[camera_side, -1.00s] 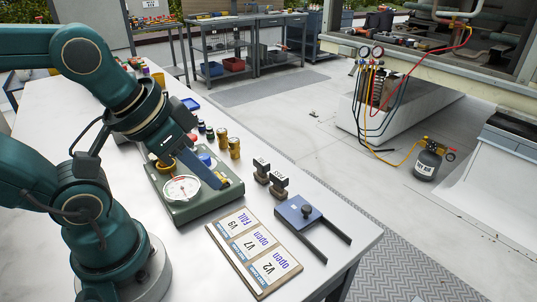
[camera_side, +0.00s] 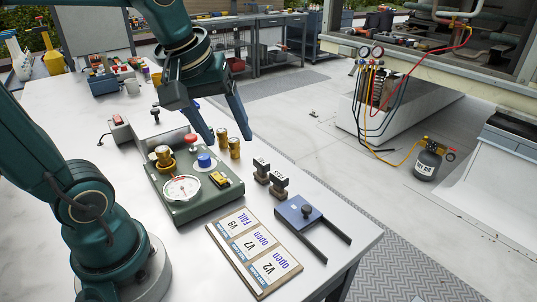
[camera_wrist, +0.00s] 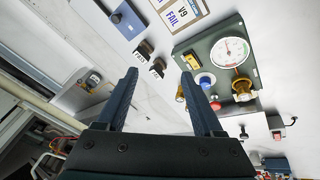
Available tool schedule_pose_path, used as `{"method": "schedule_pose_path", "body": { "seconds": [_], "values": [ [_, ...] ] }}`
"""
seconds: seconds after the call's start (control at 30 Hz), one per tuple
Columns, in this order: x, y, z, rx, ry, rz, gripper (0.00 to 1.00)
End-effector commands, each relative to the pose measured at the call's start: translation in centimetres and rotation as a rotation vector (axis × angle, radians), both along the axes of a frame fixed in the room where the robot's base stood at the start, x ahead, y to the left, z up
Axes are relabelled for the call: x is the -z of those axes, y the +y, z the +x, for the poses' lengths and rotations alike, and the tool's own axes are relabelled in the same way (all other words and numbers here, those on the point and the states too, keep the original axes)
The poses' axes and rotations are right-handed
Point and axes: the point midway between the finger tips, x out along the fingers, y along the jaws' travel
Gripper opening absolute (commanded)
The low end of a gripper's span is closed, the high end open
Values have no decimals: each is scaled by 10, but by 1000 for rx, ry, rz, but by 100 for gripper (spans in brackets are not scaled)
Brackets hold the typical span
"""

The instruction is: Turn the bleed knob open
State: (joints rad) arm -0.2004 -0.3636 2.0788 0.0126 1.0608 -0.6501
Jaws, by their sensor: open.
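A dark green box (camera_side: 205,209) on the bench carries a white dial gauge (camera_side: 181,188), a brass knob (camera_side: 164,158), a blue knob (camera_side: 204,161), a red knob (camera_side: 190,140) and a yellow block (camera_side: 220,180). I cannot read which one is the bleed knob. The brass knob (camera_wrist: 242,88), blue knob (camera_wrist: 206,81) and red knob (camera_wrist: 215,104) also show in the wrist view. My gripper (camera_side: 227,138) is open and empty, raised above the box's far right side. In the wrist view its fingers (camera_wrist: 158,74) are spread, pointing beside the box.
Two brass fittings (camera_side: 234,148) stand just behind the box. Small labelled blocks (camera_side: 279,188), a blue plate with two dark prongs (camera_side: 306,215) and a board of V9, V7 and V2 cards (camera_side: 254,251) lie at right and front. A red-topped switch box (camera_side: 119,127) stands left.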

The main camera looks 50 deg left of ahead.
Motion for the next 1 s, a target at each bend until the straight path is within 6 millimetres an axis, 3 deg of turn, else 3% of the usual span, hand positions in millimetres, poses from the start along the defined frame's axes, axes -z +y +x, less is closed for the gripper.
{"method": "schedule_pose_path", "body": {
  "seconds": [0.23, 0.5, 0.7, 1.0],
  "values": [
    [21, 72, 37, -485, 131, -114, 69],
    [68, 147, 40, -827, 266, -197, 69],
    [94, 168, 26, -909, 334, -229, 69],
    [125, 169, 22, -915, 340, -233, 69]
  ]
}}
